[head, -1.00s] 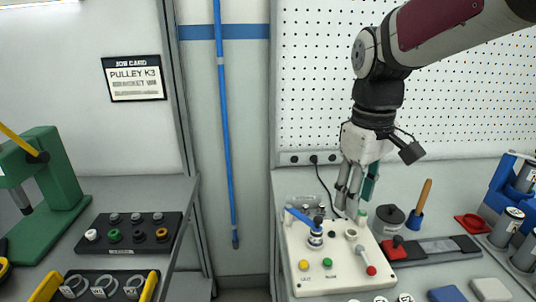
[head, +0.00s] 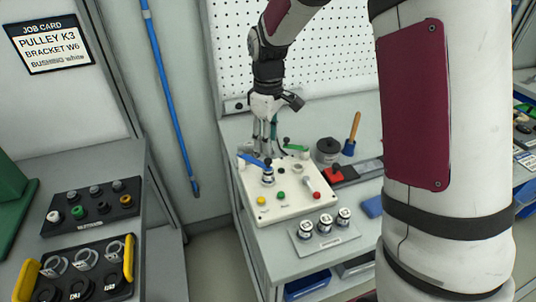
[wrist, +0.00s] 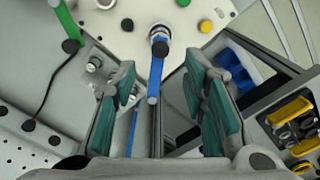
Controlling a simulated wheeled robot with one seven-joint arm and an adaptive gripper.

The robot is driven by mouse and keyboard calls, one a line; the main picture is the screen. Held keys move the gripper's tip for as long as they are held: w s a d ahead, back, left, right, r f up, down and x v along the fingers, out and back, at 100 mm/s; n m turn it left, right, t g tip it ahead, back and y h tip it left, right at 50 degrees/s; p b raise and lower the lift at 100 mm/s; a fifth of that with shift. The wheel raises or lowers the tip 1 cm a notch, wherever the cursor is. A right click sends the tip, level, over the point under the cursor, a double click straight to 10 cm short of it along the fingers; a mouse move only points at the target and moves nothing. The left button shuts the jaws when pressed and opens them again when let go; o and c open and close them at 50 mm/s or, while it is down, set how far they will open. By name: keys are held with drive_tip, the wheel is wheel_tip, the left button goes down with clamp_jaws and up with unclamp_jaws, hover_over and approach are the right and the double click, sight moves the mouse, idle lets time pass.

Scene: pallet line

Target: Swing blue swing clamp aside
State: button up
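The blue swing clamp (head: 252,160) stands on the white fixture plate (head: 285,203); its blue arm points back-left from a round pivot. In the head view my gripper (head: 266,148) points down just behind the clamp. Whether the pads are level with the arm is hard to tell.
A green clamp (head: 296,147) stands at the plate's back, and a red-tipped lever (head: 313,188) at its right. A tray of white-topped cylinders (head: 325,243) is in front. A dark pot (head: 328,150) and a blue-based wooden-handled tool (head: 351,138) stand behind right.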

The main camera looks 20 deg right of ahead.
sight(268, 159)
wheel_tip(268, 159, down, 6)
drive_tip(key=shift+f, duration=0.1)
idle(0.4)
clamp_jaws()
